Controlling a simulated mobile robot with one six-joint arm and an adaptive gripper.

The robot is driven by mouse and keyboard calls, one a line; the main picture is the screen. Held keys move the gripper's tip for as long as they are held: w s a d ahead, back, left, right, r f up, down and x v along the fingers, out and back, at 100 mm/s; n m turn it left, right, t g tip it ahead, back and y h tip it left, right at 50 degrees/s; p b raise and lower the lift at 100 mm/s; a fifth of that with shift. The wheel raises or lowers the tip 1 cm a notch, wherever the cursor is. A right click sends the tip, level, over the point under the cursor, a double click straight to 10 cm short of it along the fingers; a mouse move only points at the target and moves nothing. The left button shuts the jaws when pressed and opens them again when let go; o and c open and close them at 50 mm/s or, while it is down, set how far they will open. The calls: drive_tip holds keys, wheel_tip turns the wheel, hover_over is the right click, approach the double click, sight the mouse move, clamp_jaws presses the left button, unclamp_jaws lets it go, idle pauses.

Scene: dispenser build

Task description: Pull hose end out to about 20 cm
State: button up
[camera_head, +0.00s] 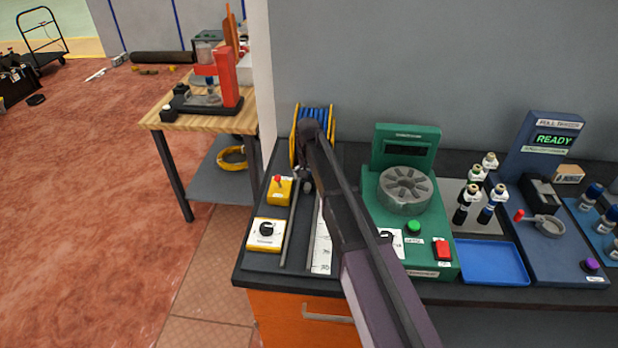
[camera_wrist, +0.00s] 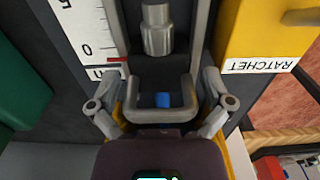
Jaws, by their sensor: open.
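The hose reel (camera_head: 314,132), with a yellow frame and blue hose, stands at the bench's back left. My gripper (camera_wrist: 160,78) is open just in front of it; my arm partly covers that spot in the head view. In the wrist view, a silver cylindrical fitting (camera_wrist: 157,28), apparently the hose end, lies ahead between two grey bars. A short patch of blue hose (camera_wrist: 162,100) shows inside a grey U-shaped piece between my gripper's sides. The link between patch and fitting is hidden. A white scale (camera_wrist: 88,28) runs beside the track, with its 0 near my gripper.
The yellow RATCHET box (camera_wrist: 255,35) stands close beside the track. A yellow knob box (camera_head: 266,233) sits nearer the front edge. A green machine (camera_head: 412,250) stands right of my arm, then a blue tray (camera_head: 492,262) and the pull tester (camera_head: 553,245).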

drive_tip(key=shift+f, duration=0.4)
drive_tip(key=c, duration=1)
